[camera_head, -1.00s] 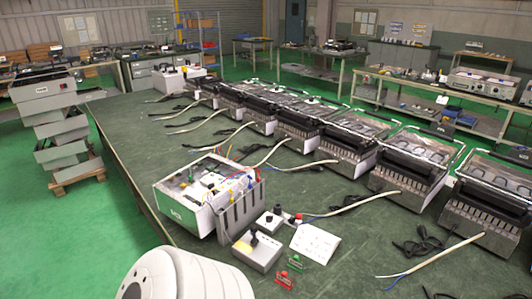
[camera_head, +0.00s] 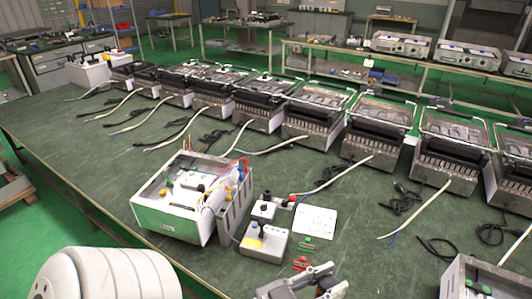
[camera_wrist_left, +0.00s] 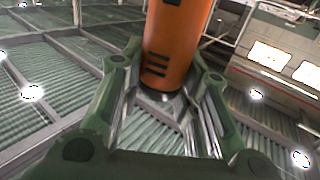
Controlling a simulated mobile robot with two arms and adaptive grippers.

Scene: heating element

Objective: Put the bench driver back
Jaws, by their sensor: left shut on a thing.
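The bench driver (camera_wrist_left: 178,40) shows in the left wrist view as an orange cylinder with dark slots. My left gripper (camera_wrist_left: 165,95) is shut on it, its green-grey fingers on both sides of its lower end. The upper end runs out of the picture. Ceiling panels and lamps lie behind it.
A white open box with wires (camera_head: 165,222) stands on the green bench (camera_head: 90,150). A row of heater units (camera_head: 305,130) lines the back. A grey box (camera_head: 490,275) is at lower right.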

